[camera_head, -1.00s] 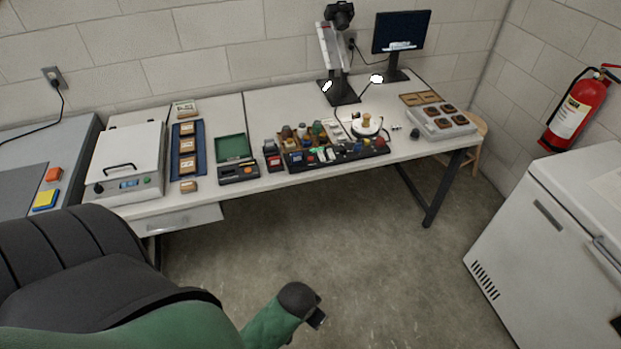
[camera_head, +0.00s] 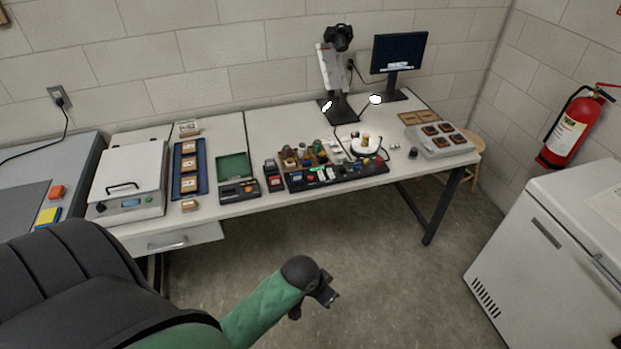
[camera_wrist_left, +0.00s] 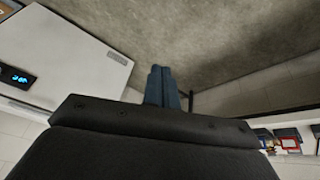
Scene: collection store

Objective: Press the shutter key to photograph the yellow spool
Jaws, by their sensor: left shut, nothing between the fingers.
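A small yellowish spool-like object (camera_head: 366,138) stands on a round white turntable (camera_head: 357,151) on the long table. In front of it, a black control strip (camera_head: 345,174) carries several coloured keys; which one is the shutter key is too small to tell. A camera on a stand (camera_head: 338,38) rises behind. My left gripper (camera_head: 332,296) is over the floor in front of the table, well apart from the keys. Its fingers show together, shut and empty, in the left wrist view (camera_wrist_left: 161,84). My right gripper is not in view.
A monitor (camera_head: 399,53) stands at the back right. A wooden box of small items (camera_head: 303,157) sits behind the strip. A grey tray (camera_head: 443,148) is at the table's right end. A white freezer (camera_head: 550,240) stands at the right. Floor before the table is clear.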

